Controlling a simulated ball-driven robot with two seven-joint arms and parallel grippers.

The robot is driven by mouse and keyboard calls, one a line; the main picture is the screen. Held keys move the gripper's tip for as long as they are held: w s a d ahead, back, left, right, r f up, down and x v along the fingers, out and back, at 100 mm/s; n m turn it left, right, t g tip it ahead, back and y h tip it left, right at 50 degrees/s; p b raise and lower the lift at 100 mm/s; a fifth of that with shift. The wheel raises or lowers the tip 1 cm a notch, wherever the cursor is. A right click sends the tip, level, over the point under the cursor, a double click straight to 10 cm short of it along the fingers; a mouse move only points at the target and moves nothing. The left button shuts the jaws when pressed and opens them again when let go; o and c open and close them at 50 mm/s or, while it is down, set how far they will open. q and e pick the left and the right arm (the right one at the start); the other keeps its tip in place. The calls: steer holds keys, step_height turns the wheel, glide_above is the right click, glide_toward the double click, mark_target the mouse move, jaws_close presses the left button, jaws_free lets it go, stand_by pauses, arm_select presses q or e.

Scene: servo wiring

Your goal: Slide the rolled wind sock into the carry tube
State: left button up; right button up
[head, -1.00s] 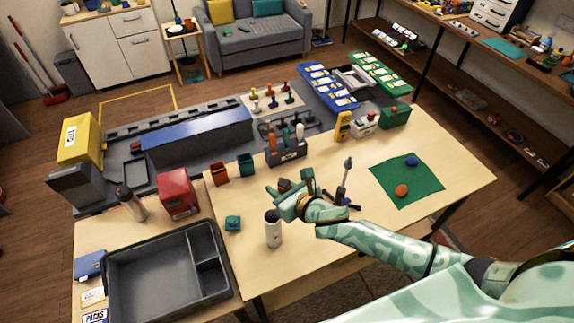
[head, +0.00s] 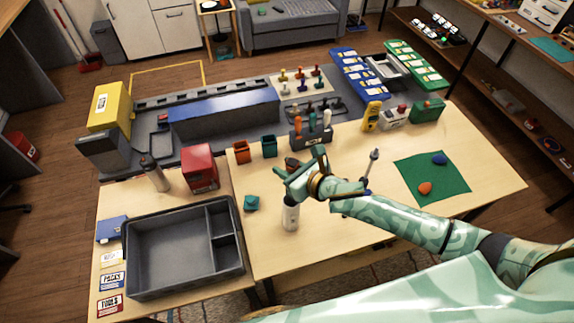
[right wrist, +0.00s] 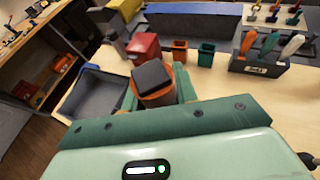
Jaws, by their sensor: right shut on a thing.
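My right gripper (head: 290,182) is shut on a short orange roll with a dark, flat top, which I take to be the rolled wind sock. The roll (right wrist: 152,97) stands between the green fingers in the right wrist view; its lower part is hidden. A white upright cylinder, seemingly the carry tube (head: 290,218), stands on the table directly below the gripper in the head view. The gripper covers its mouth, so I cannot tell whether the roll's lower end is inside it. My left gripper is not in view.
A grey divided tray (head: 170,262) lies at the left. A tool holder (head: 311,135) and small bins stand behind.

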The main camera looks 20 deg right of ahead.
step_height(320, 180, down, 10)
steer(key=b, duration=0.7)
steer(key=shift+r, duration=0.15)
stand_by(0.5)
steer(key=o, duration=1)
steer(key=v, duration=1.6)
steer(key=shift+s+b, duration=0.1)
steer(key=shift+b, duration=0.2)
